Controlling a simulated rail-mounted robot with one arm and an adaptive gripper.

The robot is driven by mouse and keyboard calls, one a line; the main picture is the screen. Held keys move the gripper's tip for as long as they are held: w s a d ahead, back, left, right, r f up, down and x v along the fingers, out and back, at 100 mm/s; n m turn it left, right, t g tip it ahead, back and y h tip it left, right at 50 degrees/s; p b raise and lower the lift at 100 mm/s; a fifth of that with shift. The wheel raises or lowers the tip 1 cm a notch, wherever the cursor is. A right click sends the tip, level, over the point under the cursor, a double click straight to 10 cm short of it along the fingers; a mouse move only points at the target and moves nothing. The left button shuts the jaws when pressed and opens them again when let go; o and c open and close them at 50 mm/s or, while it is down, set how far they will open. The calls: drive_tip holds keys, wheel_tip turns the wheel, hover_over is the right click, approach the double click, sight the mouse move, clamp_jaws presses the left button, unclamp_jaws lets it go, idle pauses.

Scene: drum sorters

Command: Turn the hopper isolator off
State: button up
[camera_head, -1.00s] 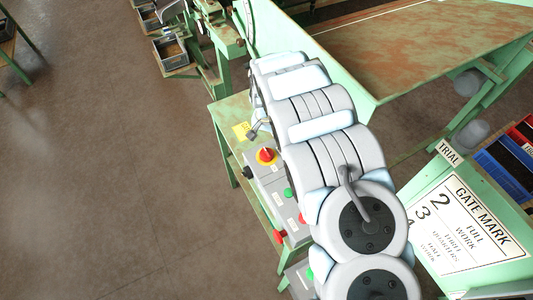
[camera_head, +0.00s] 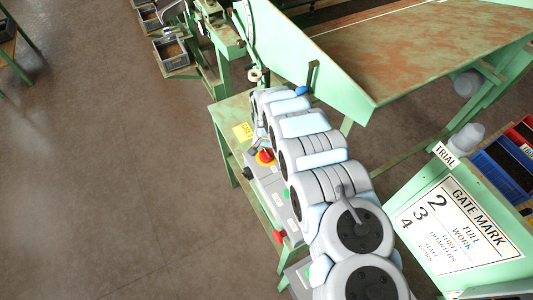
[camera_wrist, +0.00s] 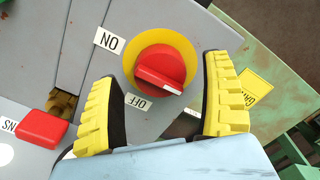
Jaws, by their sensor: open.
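The hopper isolator is a red rotary knob (camera_wrist: 160,68) on a yellow round plate, set on a grey box (camera_wrist: 205,35). In the wrist view an ON label (camera_wrist: 110,40) and an OFF label (camera_wrist: 138,102) lie beside the plate. The knob's white-marked ridge lies slantwise, its white end to the lower right, clear of both labels. My gripper (camera_wrist: 162,95) is open, its yellow ribbed fingers on either side of the knob, apart from it. In the head view the knob (camera_head: 265,157) shows beside my arm; my gripper is hidden there.
A red button (camera_wrist: 42,128) on a grey box is left of the gripper. A yellow tag (camera_wrist: 255,86) lies right, on the green bench. In the head view a large sloped green tray (camera_head: 420,50) stands right of the arm, and open floor lies left.

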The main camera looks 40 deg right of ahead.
drive_tip(key=shift+f, duration=0.6)
drive_tip(key=c, duration=1.2)
